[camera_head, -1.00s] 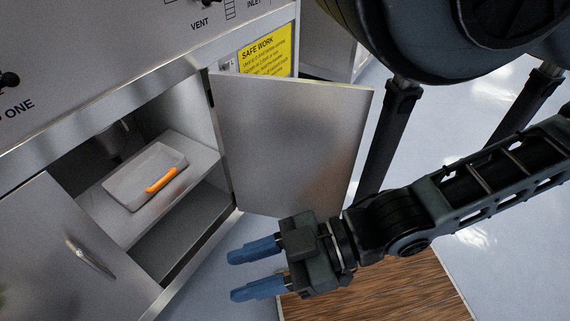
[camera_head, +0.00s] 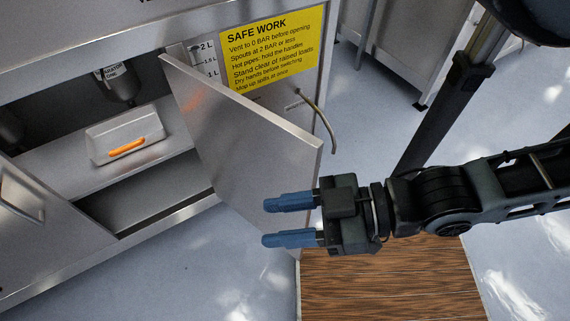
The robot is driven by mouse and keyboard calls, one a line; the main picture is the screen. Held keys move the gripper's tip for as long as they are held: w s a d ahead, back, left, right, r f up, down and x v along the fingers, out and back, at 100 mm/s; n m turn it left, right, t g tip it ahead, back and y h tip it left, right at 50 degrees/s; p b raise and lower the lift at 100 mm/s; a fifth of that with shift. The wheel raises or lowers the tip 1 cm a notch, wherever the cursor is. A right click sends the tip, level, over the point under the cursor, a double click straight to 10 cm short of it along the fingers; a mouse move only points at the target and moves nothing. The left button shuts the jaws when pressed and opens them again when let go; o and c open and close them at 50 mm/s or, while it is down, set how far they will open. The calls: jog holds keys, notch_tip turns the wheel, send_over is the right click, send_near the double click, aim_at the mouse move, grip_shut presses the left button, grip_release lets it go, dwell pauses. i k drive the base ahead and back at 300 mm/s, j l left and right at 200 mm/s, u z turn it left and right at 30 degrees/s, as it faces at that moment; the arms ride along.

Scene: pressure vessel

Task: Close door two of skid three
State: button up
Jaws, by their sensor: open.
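A grey metal cabinet door (camera_head: 245,140) stands swung open, hinged on the right side of the cabinet opening. My gripper (camera_head: 290,222) has blue fingers, is open and empty, and points left. In the picture it overlaps the lower right part of the open door; I cannot tell if it touches. No door number shows in this view.
A yellow safety sign (camera_head: 270,48) and a bent pipe (camera_head: 326,120) are right of the door. A wooden board (camera_head: 390,280) lies below my arm. Pale floor is open at lower left.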

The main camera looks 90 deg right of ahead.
aim_at(251, 154)
jog(key=k+l, duration=1.45)
jog(key=k, duration=0.15)
